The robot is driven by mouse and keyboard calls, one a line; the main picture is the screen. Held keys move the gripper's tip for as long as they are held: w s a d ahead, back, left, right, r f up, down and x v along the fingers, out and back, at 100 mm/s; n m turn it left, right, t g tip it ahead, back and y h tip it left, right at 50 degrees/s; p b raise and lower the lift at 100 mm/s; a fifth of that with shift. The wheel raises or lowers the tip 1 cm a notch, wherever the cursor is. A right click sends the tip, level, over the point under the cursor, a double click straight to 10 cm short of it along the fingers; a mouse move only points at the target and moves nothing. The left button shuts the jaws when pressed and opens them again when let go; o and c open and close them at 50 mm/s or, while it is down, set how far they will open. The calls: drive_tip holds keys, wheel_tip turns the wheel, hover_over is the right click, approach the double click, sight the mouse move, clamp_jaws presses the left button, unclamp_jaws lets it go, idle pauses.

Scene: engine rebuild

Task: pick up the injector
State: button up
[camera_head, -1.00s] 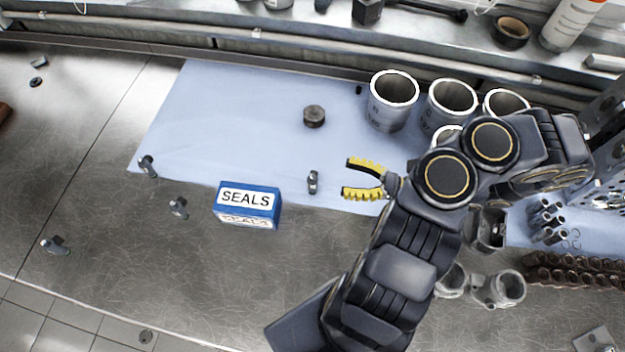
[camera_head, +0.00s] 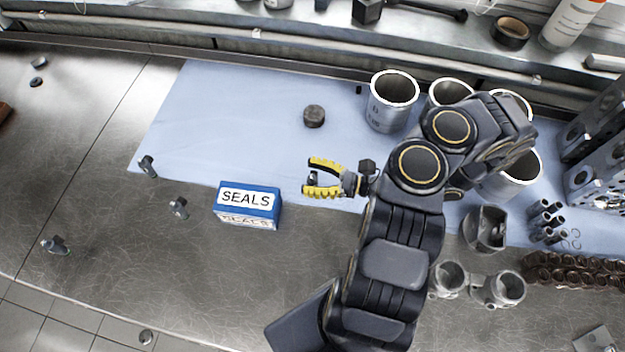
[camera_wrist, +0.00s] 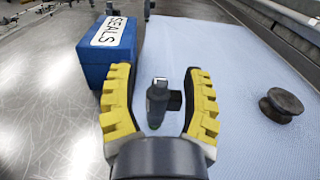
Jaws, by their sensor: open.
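An injector (camera_head: 313,179), small and dark with a light metal tip, is on the blue mat (camera_head: 225,120) near its front edge. My gripper (camera_head: 312,178) has yellow padded fingers, is open, and has one finger on each side of the injector. In the wrist view the injector (camera_wrist: 158,101) shows between the two fingers, with a gap to each, so it is not gripped. Other small injector-like parts stand to the left: one at the mat's left edge (camera_head: 148,167), one on the bare metal (camera_head: 179,208), and one farther left (camera_head: 55,246).
The blue SEALS box (camera_head: 247,207) stands just left of my gripper and also shows in the wrist view (camera_wrist: 108,52). A dark round part (camera_head: 314,116) sits behind it on the mat. Cylinder sleeves (camera_head: 392,105) stand behind my arm.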

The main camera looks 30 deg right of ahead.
clamp_jaws()
drive_tip(key=shift+d+r, duration=0.1)
idle(0.3)
wheel_tip(320, 180, up, 10)
drive_tip(key=shift+f, duration=0.1)
idle(0.5)
